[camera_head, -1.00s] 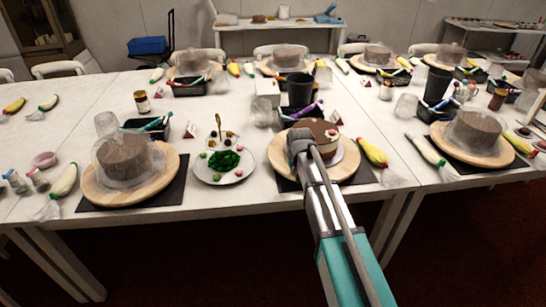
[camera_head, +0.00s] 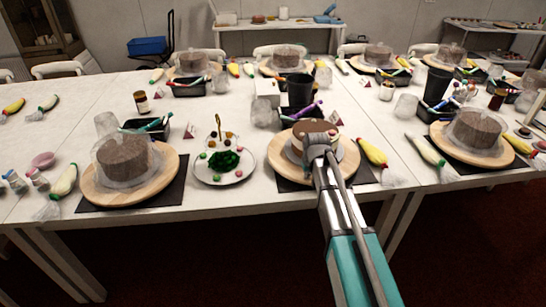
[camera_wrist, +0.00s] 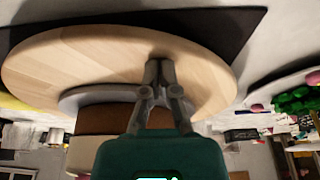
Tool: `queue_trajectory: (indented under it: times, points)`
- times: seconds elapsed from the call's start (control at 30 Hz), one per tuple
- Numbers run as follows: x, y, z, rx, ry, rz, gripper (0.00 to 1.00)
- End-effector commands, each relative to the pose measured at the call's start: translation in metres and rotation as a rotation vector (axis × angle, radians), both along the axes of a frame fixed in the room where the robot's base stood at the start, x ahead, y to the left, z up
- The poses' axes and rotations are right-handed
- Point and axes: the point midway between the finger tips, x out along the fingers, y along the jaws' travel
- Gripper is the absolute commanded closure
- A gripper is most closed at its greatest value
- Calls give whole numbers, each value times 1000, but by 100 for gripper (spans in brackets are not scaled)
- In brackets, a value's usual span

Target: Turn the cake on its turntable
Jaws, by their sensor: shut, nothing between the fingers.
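A dark mat (camera_head: 362,176) lies under the turntable. A yellow piping bag (camera_head: 373,153) is close on the right. A plate with green decoration (camera_head: 224,163) is close on the left. A black cup (camera_head: 299,90) stands behind. Other covered cakes stand left (camera_head: 124,158) and right (camera_head: 475,130).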

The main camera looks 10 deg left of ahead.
Motion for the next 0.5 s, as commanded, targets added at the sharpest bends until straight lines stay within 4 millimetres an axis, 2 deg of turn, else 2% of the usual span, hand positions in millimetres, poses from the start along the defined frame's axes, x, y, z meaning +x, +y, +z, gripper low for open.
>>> queue_trajectory:
  times: [0.5]
  points:
    - [3,-49,0,0,0,-1,100]
